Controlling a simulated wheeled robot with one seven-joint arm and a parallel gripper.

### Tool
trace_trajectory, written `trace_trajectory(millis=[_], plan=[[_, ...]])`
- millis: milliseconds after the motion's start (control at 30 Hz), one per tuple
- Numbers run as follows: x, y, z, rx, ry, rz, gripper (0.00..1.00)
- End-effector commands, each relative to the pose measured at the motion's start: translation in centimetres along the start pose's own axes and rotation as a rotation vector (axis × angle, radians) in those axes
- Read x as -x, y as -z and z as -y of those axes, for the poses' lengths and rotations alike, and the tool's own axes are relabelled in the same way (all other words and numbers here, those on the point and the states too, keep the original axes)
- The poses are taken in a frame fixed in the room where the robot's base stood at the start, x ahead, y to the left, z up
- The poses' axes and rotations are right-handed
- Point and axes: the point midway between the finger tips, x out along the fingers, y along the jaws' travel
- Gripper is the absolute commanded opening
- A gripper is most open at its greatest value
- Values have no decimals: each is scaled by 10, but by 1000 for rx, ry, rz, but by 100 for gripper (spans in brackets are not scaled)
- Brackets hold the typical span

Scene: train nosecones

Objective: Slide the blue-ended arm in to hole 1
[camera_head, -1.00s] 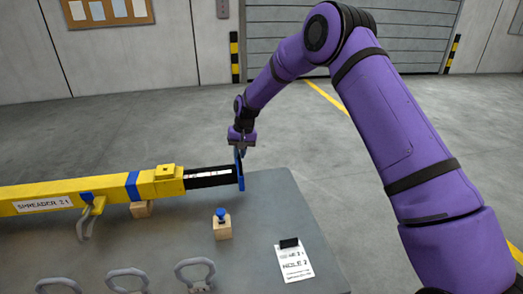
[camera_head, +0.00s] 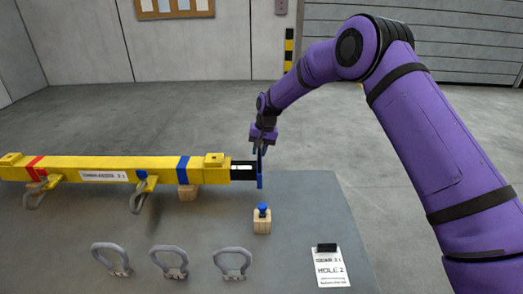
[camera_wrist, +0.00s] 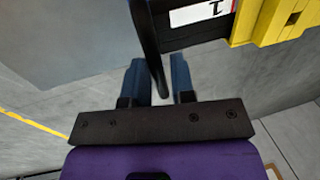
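The yellow spreader beam (camera_head: 110,171) lies along the table, with a red band at left and a blue band (camera_head: 183,170) at right. The blue-ended arm (camera_head: 243,170) is black with a white label and projects a short way from the beam's right end. Its blue end plate (camera_head: 260,177) stands upright at the tip. My gripper (camera_head: 262,150) points down at this plate's top. In the wrist view the blue fingers (camera_wrist: 160,65) straddle the dark plate edge, with a gap at the right finger. A "1" shows on the arm's label (camera_wrist: 198,13) beside the beam mouth.
A blue-knobbed pin (camera_head: 263,207) stands in a wooden block (camera_head: 262,223) in front of the plate. Several grey shackles (camera_head: 232,264) lie at the front. A card (camera_head: 329,268) seems to read "HOLE 2". The table (camera_head: 320,210) is clear right of the plate.

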Motion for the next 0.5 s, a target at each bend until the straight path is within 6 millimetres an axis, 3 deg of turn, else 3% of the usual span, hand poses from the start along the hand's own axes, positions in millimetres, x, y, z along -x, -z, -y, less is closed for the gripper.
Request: trace_trajectory(millis=[33,67,367,500], plan=[[0,-1,4,4,3,0,33],[0,-1,3,4,3,0,40],[1,0,0,2,-1,0,40],[13,0,0,2,-1,0,40]])
